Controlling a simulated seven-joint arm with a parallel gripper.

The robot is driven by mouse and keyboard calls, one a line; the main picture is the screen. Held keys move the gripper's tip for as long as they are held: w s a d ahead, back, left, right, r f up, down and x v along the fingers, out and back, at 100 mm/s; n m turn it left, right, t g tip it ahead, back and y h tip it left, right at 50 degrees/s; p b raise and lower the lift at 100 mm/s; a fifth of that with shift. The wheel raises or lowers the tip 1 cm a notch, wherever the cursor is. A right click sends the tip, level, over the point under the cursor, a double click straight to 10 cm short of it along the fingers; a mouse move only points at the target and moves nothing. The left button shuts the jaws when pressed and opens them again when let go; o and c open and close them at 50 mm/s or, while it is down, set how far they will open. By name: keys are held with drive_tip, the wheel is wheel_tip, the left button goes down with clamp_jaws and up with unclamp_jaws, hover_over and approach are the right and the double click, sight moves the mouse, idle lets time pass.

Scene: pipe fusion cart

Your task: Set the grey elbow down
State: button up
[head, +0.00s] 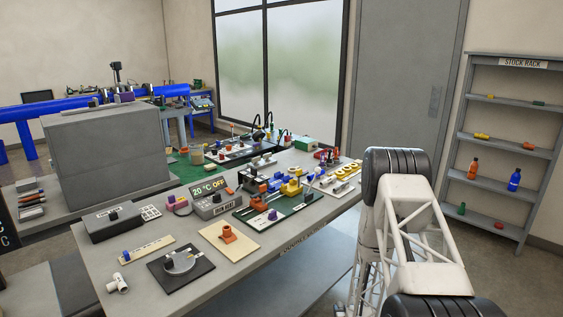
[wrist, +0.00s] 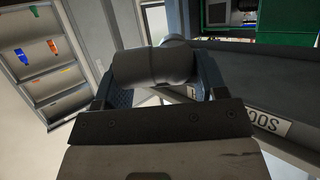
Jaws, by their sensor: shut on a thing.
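In the wrist view, my gripper (wrist: 158,80) is shut on the grey elbow (wrist: 152,66). The elbow lies across between the two dark fingers, with its bend toward the right finger. Behind it are the grey bench's edge and pale floor, and I see no surface touching it. In the head view, my arm stands at the right beside the bench (head: 150,237). The gripper and held elbow cannot be made out there.
A pale pipe fitting (head: 117,283) lies at the bench's front left, near a black plate with a dial (head: 180,262) and a tan board with an orange fitting (head: 228,234). Coloured parts crowd the bench's middle and back. A stock rack (head: 513,98) stands at right.

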drive_tip(key=shift+a+r, duration=0.1)
idle(0.3)
drive_tip(key=shift+w+a+r, duration=0.1)
drive_tip(key=shift+a+r, duration=0.35)
drive_tip(key=s+a+r+n+y, duration=0.1)
drive_tip(key=s+a+r, duration=0.2)
drive_tip(key=a+r, duration=0.65)
drive_tip(key=s+a+r+n+y, duration=0.1)
drive_tip(key=s+a+r, duration=0.2)
drive_tip(key=a+r, duration=0.6)
drive_tip(key=s+a+r+n+y, duration=0.1)
drive_tip(key=s+a+r, duration=0.2)
drive_tip(key=a+r, duration=0.65)
drive_tip(key=s+a+r+n+g+y, duration=0.2)
drive_tip(key=s+a+r+n+y, duration=0.1)
drive_tip(key=s+a, duration=0.9)
drive_tip(key=s+a+r+n+g+y, duration=0.2)
drive_tip(key=s+a+r+n+y, duration=0.1)
drive_tip(key=s+a, duration=1)
drive_tip(key=shift+s+r+y, duration=0.3)
drive_tip(key=shift+s+r, duration=0.4)
drive_tip(key=shift+w+a+f, duration=0.2)
drive_tip(key=shift+w+a, duration=1.45)
drive_tip(key=shift+a, duration=0.05)
drive_tip(key=shift+w+a+f, duration=0.25)
drive_tip(key=shift+w+a, duration=1.35)
drive_tip(key=shift+a, duration=0.1)
drive_tip(key=shift+w+a+f, duration=0.2)
drive_tip(key=shift+w+a, duration=1.45)
drive_tip(key=shift+a, duration=0.05)
